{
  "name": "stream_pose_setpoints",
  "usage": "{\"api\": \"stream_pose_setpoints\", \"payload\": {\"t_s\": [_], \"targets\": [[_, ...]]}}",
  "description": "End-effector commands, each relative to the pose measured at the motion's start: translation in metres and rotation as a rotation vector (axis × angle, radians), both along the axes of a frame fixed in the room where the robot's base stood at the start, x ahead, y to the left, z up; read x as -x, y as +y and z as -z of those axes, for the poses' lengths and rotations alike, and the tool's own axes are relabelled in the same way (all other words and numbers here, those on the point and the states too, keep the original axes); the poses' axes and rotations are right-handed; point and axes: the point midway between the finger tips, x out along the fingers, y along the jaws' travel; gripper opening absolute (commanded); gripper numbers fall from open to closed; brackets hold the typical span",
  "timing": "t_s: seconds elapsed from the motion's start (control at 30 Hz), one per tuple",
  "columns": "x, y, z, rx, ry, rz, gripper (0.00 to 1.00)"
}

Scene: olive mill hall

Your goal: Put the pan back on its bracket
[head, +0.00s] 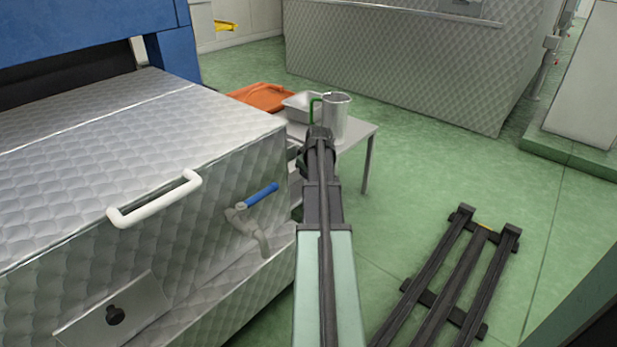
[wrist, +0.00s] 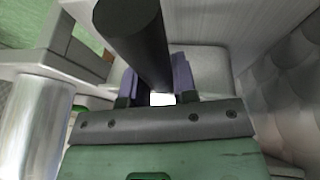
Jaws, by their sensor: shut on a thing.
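My gripper (head: 318,140) is at the far end of my arm in the head view, between the quilted metal machine and the small table. In the wrist view its two purple-grey fingers (wrist: 155,88) are shut on a thick dark round bar, which looks like the handle of the pan (wrist: 135,35). A pale grey surface shows behind the fingers; I cannot tell if it is the pan's body. In the head view my arm hides the held thing. I cannot make out the bracket for certain in either view.
The small table (head: 358,140) bears a metal jug (head: 337,120) with a green handle, close to my gripper, and a grey tray (head: 300,105). An orange tray (head: 262,97) is behind. A blue-handled tap (head: 262,195) juts from the machine (head: 200,110) on the left.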

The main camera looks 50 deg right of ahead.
Motion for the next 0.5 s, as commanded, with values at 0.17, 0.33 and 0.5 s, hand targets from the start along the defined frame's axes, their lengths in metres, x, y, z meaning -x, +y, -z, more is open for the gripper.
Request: {"api": "stream_pose_setpoints", "payload": {"t_s": [0.17,0.33,0.5], "targets": [[0.0004,0.0006,0.0002,-0.001,0.002,-0.002,0.0],[0.0006,0.0006,0.0002,0.0,0.002,-0.002,0.51],[0.0006,0.0005,-0.0001,0.0,0.002,-0.002,0.52]]}}
